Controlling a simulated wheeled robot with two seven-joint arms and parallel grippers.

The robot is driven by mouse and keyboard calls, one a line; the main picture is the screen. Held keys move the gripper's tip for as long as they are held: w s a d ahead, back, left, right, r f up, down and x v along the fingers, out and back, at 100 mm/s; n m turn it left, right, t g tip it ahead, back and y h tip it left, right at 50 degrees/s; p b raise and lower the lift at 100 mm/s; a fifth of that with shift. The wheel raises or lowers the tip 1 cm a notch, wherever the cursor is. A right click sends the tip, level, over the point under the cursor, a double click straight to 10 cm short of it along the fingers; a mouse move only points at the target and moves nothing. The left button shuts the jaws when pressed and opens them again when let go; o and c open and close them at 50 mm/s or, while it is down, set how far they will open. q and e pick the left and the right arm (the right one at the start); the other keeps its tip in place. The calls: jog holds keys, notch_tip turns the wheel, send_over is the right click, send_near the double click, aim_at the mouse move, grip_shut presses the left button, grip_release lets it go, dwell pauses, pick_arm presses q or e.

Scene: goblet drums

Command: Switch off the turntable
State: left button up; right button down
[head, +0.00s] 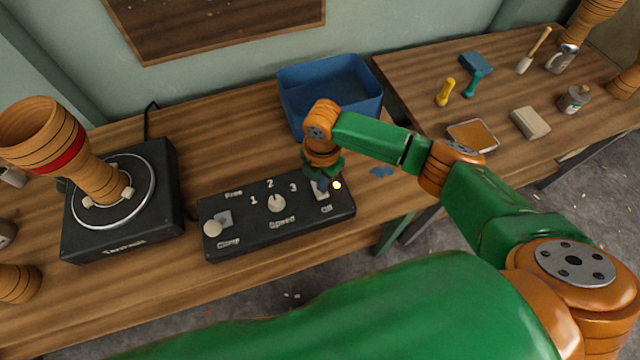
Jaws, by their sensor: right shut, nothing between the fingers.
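The turntable (155,220) is a black box at the left, with a round silver-rimmed plate. A goblet drum (95,178) with a red band stands on the plate, held at its base by small pale clamps. The black control panel (245,238) lies to its right, with a clamp switch at the left, a speed knob (277,204) marked 1, 2, 3 in the middle and a pale switch (321,194) above the word "Off" at the right. My right gripper (321,184) is shut and empty, pointing down at this switch and partly hiding it. I cannot tell whether they touch. My left gripper is out of view.
A blue bin (335,88) stands behind the panel. Blue scraps lie right of my gripper. A second table at the right holds a yellow-handled tool (445,92), a sanding block (530,122), an orange-topped tray (472,135) and a bottle (574,99). Wood in front of the panel is clear.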

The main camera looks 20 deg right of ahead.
jog(key=shift+f+b, duration=0.7)
jog(key=shift+f, duration=0.3)
dwell(0.9)
jog(key=shift+s+r, duration=0.1)
notch_tip(320, 180, up, 7)
jog(key=p, duration=0.8)
